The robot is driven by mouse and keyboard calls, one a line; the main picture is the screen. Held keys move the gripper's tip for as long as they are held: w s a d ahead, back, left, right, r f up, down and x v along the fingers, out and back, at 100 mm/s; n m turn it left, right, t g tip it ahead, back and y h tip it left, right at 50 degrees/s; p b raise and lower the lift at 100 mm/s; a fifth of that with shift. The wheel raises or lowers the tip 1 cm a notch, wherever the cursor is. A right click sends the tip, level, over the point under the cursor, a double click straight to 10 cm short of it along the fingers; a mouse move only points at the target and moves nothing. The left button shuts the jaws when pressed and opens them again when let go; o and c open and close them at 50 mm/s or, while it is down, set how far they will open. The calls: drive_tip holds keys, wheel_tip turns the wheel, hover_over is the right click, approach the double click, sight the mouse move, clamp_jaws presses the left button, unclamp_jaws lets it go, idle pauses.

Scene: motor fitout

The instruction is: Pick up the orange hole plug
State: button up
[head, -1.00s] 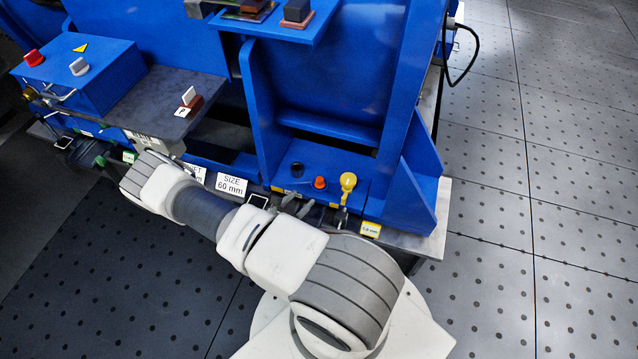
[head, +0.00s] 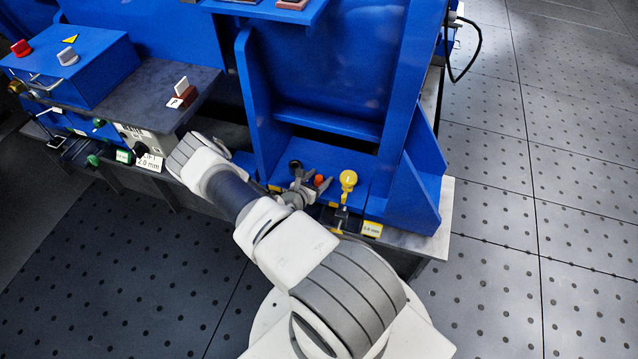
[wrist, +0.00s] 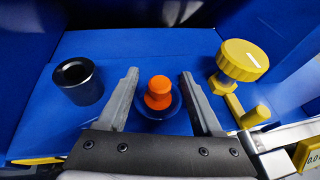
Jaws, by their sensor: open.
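The orange hole plug (wrist: 158,94) stands upright in a dark blue round seat on the blue ledge in the wrist view. It also shows in the head view (head: 319,181), just beyond my gripper. My gripper (wrist: 160,73) is open, with one finger on each side of the plug in the wrist view. I see a gap between the plug and each finger. In the head view my gripper (head: 306,178) reaches over the ledge's front edge beside the plug. Whether the fingertips are level with the plug is hard to tell.
A black hollow cylinder (wrist: 78,81) stands left of the plug on the blue ledge (wrist: 140,45). A yellow knob (wrist: 242,60) with a yellow handle (wrist: 254,116) stands close on the right. Blue upright walls (head: 416,110) flank the ledge.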

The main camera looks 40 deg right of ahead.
clamp_jaws()
idle(0.3)
